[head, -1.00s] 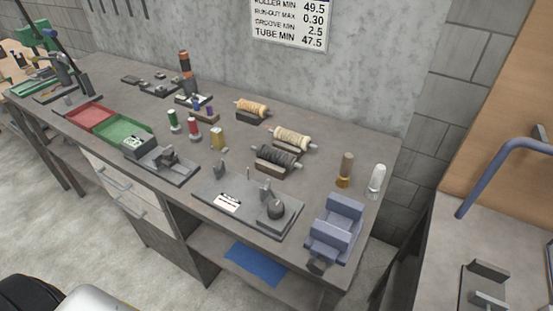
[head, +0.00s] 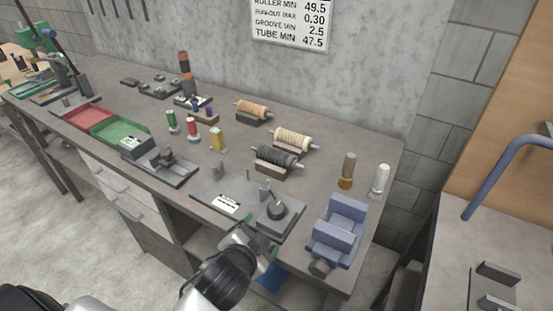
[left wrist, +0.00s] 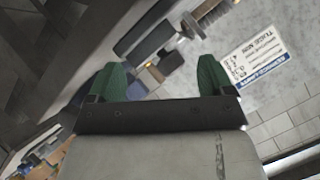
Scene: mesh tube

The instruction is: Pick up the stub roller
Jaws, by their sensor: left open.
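Three ridged rollers on metal shafts rest on dark blocks on the bench: a tan-orange one (head: 252,107), a cream one (head: 292,139) and a black one (head: 277,156). I cannot tell for sure which is the stub roller. My left gripper (head: 262,248) is at the bench's front edge, below the grey fixture plate and apart from the rollers. In the left wrist view its green fingers (left wrist: 160,80) are spread, with nothing held between them. That view is tilted, and part of a roller on a shaft shows at its top. My right gripper is not in view.
A grey fixture plate (head: 235,205) with a round knob and a blue vise (head: 338,232) lie near the front edge. Small spools, a brown-handled piece (head: 347,170) and a white bottle-like piece (head: 381,181) stand around. Red (head: 82,116) and green (head: 118,128) trays are left.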

